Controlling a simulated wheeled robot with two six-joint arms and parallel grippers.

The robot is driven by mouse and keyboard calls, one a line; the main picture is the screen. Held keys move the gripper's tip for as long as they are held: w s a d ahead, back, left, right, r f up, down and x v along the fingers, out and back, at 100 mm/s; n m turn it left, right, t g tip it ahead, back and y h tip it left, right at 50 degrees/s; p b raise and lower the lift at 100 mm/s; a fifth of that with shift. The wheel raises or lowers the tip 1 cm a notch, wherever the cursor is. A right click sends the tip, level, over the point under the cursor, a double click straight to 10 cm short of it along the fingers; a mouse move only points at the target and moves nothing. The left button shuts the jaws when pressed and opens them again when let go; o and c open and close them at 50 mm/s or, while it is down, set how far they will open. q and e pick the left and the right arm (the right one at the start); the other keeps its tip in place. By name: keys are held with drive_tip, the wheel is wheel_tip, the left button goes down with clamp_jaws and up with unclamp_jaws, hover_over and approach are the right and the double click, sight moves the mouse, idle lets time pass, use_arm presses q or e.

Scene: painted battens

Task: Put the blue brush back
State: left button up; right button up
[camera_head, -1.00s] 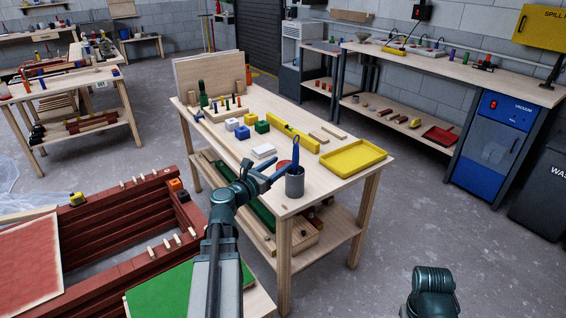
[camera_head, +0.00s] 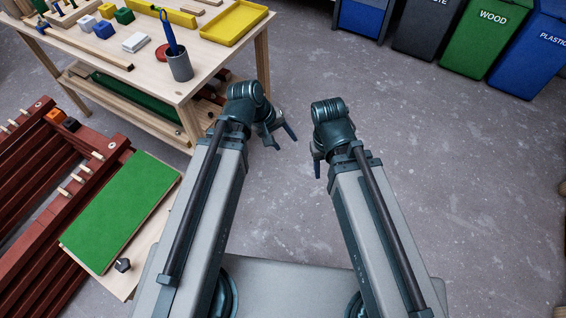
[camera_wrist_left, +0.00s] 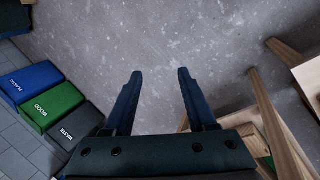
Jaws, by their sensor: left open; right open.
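The blue brush (camera_head: 168,34) stands upright in a grey cup (camera_head: 180,66) near the front right corner of the wooden table (camera_head: 198,80). My left gripper (camera_head: 281,140) is open and empty, over the floor to the right of the table and away from the cup. In the left wrist view my left gripper (camera_wrist_left: 158,75) shows two spread fingers with only bare floor between them. My right gripper (camera_head: 316,168) is to the right of the left one, over the floor, with its fingers partly hidden behind its arm.
A yellow tray (camera_head: 235,22), a white block (camera_head: 136,42) and a yellow level (camera_head: 162,12) lie on the table near the cup. A green board (camera_head: 122,208) and red battens (camera_head: 50,190) are at the left. Bins, including a green one (camera_head: 484,38), stand at the back right. The middle floor is clear.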

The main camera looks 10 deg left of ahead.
use_arm(q)
drive_tip(key=s+d+f+m+g+y, duration=0.1)
drive_tip(key=s+m+g+y, duration=0.1)
drive_tip(key=s+m+y, duration=0.3)
drive_tip(key=s+m, duration=0.2)
drive_tip(key=m, duration=0.1)
drive_tip(key=shift+s+f+m+y, duration=0.25)
drive_tip(key=shift+f+m+y, duration=0.1)
drive_tip(key=shift+m+y, duration=0.05)
wheel_tip(320, 180, up, 15)
drive_tip(key=p, duration=1.5)
